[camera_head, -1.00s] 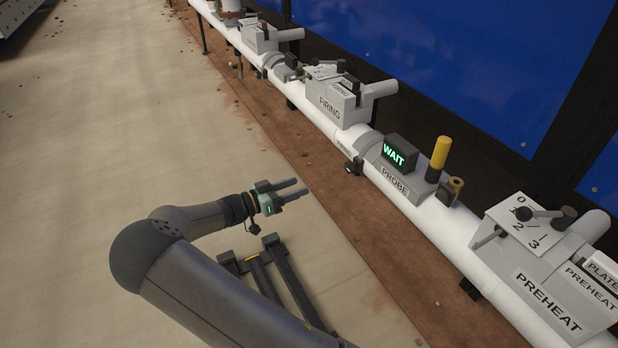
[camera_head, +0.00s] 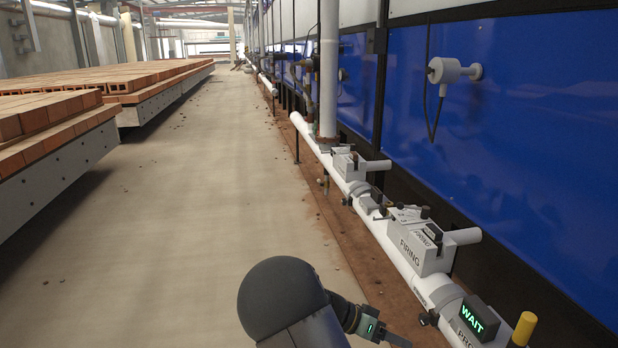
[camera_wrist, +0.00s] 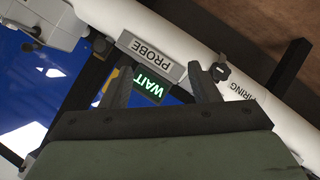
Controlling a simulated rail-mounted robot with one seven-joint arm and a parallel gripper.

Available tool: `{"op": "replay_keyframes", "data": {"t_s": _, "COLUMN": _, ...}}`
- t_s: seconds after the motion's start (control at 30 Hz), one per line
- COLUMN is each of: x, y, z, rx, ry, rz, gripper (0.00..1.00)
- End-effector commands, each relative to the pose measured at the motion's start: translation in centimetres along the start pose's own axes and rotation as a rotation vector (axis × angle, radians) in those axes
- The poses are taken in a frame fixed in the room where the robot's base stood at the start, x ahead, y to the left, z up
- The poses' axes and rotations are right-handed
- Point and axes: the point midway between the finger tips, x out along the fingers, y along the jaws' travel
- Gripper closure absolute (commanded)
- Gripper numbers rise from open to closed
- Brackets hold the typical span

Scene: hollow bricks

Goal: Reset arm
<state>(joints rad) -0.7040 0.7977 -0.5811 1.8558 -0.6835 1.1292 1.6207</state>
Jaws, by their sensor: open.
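My gripper (camera_head: 388,338) is at the bottom of the head view, left of the white pipe, with its fingers partly cut off by the frame edge. In the wrist view my gripper (camera_wrist: 162,92) shows two dark fingers spread apart with nothing held between them. Beyond the fingers are the PROBE label (camera_wrist: 152,58) and the green WAIT display (camera_wrist: 152,84). They look apart from the fingers. The WAIT display (camera_head: 472,318) also shows in the head view at lower right.
The white pipe (camera_head: 412,276) runs along the right with the FIRING unit (camera_head: 420,248) and a yellow-topped post (camera_head: 524,328). Blue panels (camera_head: 500,130) stand behind it. Brick stacks (camera_head: 110,85) lie on carts at left. The floor (camera_head: 200,200) between is mostly clear.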

Motion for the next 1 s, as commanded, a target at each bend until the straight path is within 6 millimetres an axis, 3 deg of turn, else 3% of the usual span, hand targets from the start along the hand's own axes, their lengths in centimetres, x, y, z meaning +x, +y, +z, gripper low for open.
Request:
{"op": "replay_keyframes", "data": {"t_s": 0.03, "x": -1.6, "y": 4.8, "z": -2.3, "rx": -0.065, "ry": -0.119, "rz": -0.038, "gripper": 0.45}}
{"op": "replay_keyframes", "data": {"t_s": 0.17, "x": -4.3, "y": 12.4, "z": -3.2, "rx": -0.268, "ry": -0.36, "rz": -0.191, "gripper": 0.45}}
{"op": "replay_keyframes", "data": {"t_s": 0.3, "x": -8.6, "y": 20.7, "z": -4.7, "rx": -0.462, "ry": -0.516, "rz": -0.428, "gripper": 0.45}}
{"op": "replay_keyframes", "data": {"t_s": 0.5, "x": -15.1, "y": 32.0, "z": -6.8, "rx": -0.684, "ry": -0.535, "rz": -0.798, "gripper": 0.45}}
{"op": "replay_keyframes", "data": {"t_s": 0.6, "x": -17.5, "y": 36.2, "z": -7.2, "rx": -0.762, "ry": -0.478, "rz": -0.939, "gripper": 0.45}}
{"op": "replay_keyframes", "data": {"t_s": 0.7, "x": -19.0, "y": 38.9, "z": -7.3, "rx": -0.818, "ry": -0.417, "rz": -1.031, "gripper": 0.45}}
{"op": "replay_keyframes", "data": {"t_s": 0.8, "x": -19.7, "y": 40.2, "z": -7.2, "rx": -0.852, "ry": -0.372, "rz": -1.08, "gripper": 0.45}}
{"op": "replay_keyframes", "data": {"t_s": 1.0, "x": -19.9, "y": 40.5, "z": -6.8, "rx": -0.872, "ry": -0.349, "rz": -1.102, "gripper": 0.45}}
